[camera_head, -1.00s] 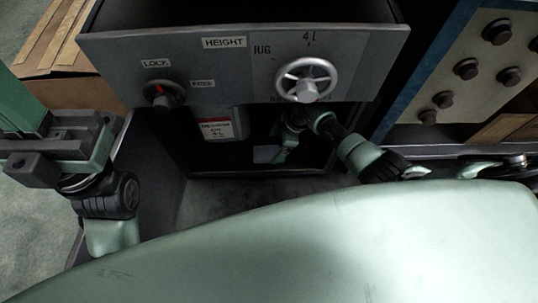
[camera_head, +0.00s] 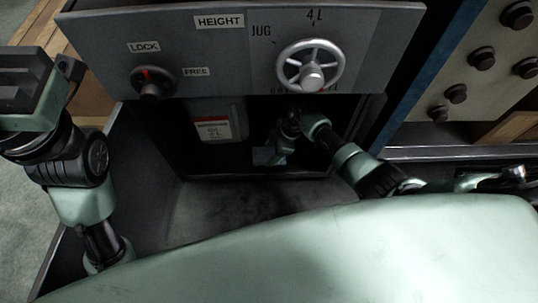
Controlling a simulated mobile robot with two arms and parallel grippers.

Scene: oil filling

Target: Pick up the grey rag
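A small pale grey patch (camera_head: 263,156) shows low in the dark opening under the panel. It may be the grey rag, but it is too small and dim to be sure. My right gripper (camera_head: 277,150) reaches into this opening from the right, beside the patch. Its fingers are dark and partly hidden, so I cannot tell whether they are open or touch the patch. My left arm stands at the left edge, and its fingers do not show in the head view.
A grey panel (camera_head: 215,70) with a silver handwheel (camera_head: 310,66) and a black lock knob (camera_head: 151,84) overhangs the opening. A white-labelled container (camera_head: 216,128) stands inside, left of my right gripper. A board with brown knobs (camera_head: 482,60) is at the right.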

